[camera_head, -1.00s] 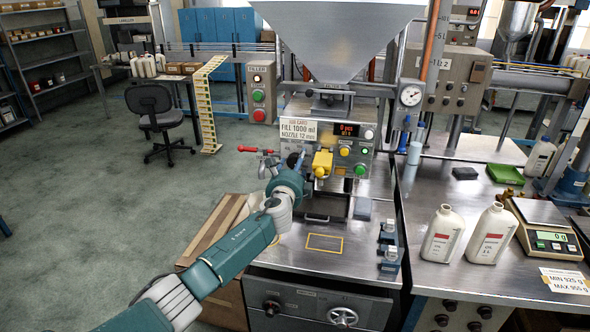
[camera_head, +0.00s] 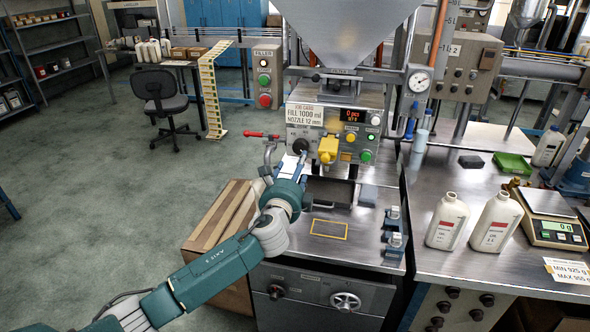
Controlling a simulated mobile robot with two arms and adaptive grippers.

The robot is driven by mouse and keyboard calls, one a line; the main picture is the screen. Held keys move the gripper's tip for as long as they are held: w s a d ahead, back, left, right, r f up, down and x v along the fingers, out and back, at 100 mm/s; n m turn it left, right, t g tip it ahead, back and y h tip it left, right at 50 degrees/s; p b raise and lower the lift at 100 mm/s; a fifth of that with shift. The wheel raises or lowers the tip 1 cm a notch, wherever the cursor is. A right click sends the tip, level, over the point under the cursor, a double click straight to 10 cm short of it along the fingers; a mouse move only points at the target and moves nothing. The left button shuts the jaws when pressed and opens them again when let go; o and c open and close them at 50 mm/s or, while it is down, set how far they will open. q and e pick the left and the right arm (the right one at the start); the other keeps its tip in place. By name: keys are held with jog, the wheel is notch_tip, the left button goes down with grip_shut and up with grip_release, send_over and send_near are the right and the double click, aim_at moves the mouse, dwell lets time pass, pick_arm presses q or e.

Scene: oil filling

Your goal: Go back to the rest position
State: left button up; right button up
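My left arm comes in from the lower left, and its gripper (camera_head: 296,160) is in front of the filling machine's panel (camera_head: 336,122). The fingers are just below and left of the black knob (camera_head: 300,146), which shows above them. The fingers are small and partly hidden by my wrist, so I cannot tell whether they are open or touch the panel. I see nothing held in them. My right gripper is out of view.
A red-handled valve (camera_head: 262,136) is close left of my gripper. A yellow part (camera_head: 328,150) is on the panel to the right. Two white bottles (camera_head: 447,222) and a scale (camera_head: 553,232) stand on the right-hand bench. The floor at left is open.

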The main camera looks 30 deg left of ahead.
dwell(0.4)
pick_arm(q)
jog(key=s+d+f+n+g+h, duration=0.1)
jog(key=s+d+f+n+g, duration=0.2)
jog(key=s+f+n, duration=0.35)
jog(key=s+d+f+n+g, duration=0.3)
jog(key=s+d+f, duration=0.1)
jog(key=s+f, duration=0.6)
jog(key=s+d+f+n+g+h, duration=0.1)
jog(key=s+d+f+n+g, duration=0.15)
jog(key=s, duration=0.75)
jog(key=s+d+f+n+g+h, duration=0.2)
jog(key=s+n, duration=0.2)
jog(key=s, duration=0.5)
jog(key=s+d+f+n+g+h, duration=0.1)
jog(key=s+d+f+n+g, duration=0.15)
jog(key=s, duration=0.75)
notch_tip(320, 180, down, 25)
jog(key=g+b, duration=0.1)
jog(key=b, duration=0.1)
jog(key=s+a+f+g+b, duration=0.1)
jog(key=s+a+f, duration=0.2)
jog(key=s+f, duration=1.5)
notch_tip(320, 180, down, 3)
jog(key=shift+s+r+g+b, duration=0.2)
jog(key=shift+s+g+b, duration=0.05)
jog(key=shift+g+b, duration=0.15)
